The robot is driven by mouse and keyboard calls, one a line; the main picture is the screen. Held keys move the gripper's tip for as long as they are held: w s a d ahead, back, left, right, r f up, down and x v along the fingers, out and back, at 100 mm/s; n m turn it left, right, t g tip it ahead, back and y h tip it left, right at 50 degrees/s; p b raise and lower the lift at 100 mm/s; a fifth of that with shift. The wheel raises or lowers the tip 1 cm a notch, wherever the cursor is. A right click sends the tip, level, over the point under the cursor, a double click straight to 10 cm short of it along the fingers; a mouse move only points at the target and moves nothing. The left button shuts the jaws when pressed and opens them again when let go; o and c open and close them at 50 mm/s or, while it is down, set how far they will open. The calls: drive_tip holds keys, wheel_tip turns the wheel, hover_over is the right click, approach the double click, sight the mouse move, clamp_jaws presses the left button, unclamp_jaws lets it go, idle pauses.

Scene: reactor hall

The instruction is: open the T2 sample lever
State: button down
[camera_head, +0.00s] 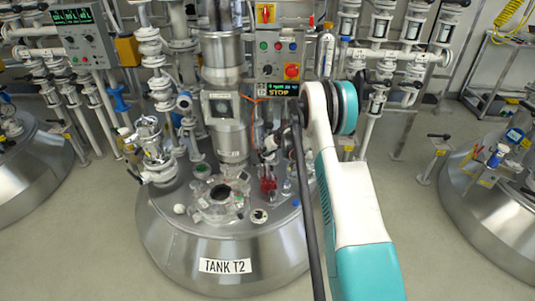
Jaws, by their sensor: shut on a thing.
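Tank T2 (215,280) is a domed steel vessel with a "TANK T2" label on its front. Small fittings crowd its top, among them a red fitting (267,187) right of the round port (220,192). I cannot tell which small part is the sample lever. My white and teal arm rises from the bottom right and covers the right side of the tank. I cannot make out my gripper; it appears to be hidden behind the arm or among the fittings, so its contact with the lever does not show.
A control box (278,57) with buttons and a red switch stands above the tank. White pipes and valves line the back. Other steel tanks stand at the left (30,165) and right (500,220). Grey floor (425,235) is clear between the arm and the right tank.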

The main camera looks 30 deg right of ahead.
sight(260, 154)
drive_tip(key=shift+w+a+r+g+h, duration=0.1)
drive_tip(key=shift+w+r+g+h, duration=0.2)
drive_tip(key=shift+w+g, duration=0.55)
drive_tip(key=shift+w+a+r+g+h, duration=0.1)
drive_tip(key=shift+w+r+g, duration=0.35)
drive_tip(key=shift+g, duration=0.7)
drive_tip(key=c, duration=1.6)
unclamp_jaws()
drive_tip(key=shift+f, duration=0.15)
